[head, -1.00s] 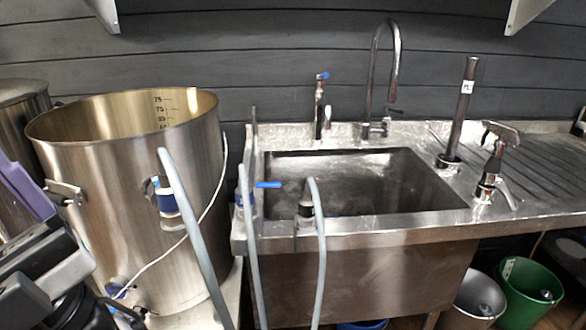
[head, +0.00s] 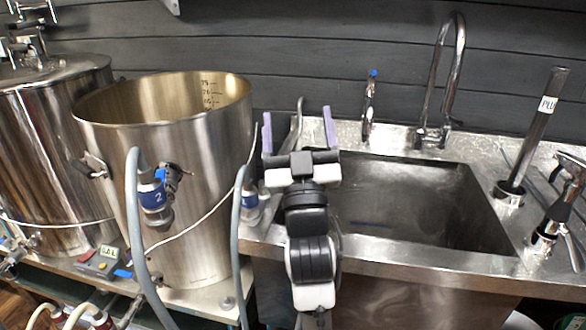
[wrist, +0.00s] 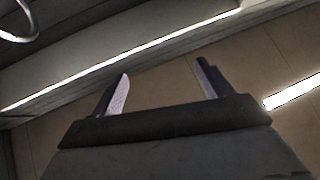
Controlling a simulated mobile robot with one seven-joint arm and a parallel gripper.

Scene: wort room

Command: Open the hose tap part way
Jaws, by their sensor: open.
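A slim tap with a blue top (head: 371,95) stands upright at the back of the steel sink, left of the tall curved faucet (head: 450,80). I cannot tell for sure that it is the hose tap. My gripper (head: 298,130) is raised over the sink's left corner, its two purple fingers apart and empty. In the picture it is left of the blue-topped tap, and they appear apart. The wrist view shows the spread fingers (wrist: 162,88) with nothing between them. My arm covers the sink's front left edge, hiding the fittings there.
A big open steel pot (head: 190,190) stands left of the sink (head: 400,262). Grey hoses (head: 138,230) rise in front of it. A dark upright tube (head: 530,130) and a chrome fitting (head: 557,215) stand on the right drainboard.

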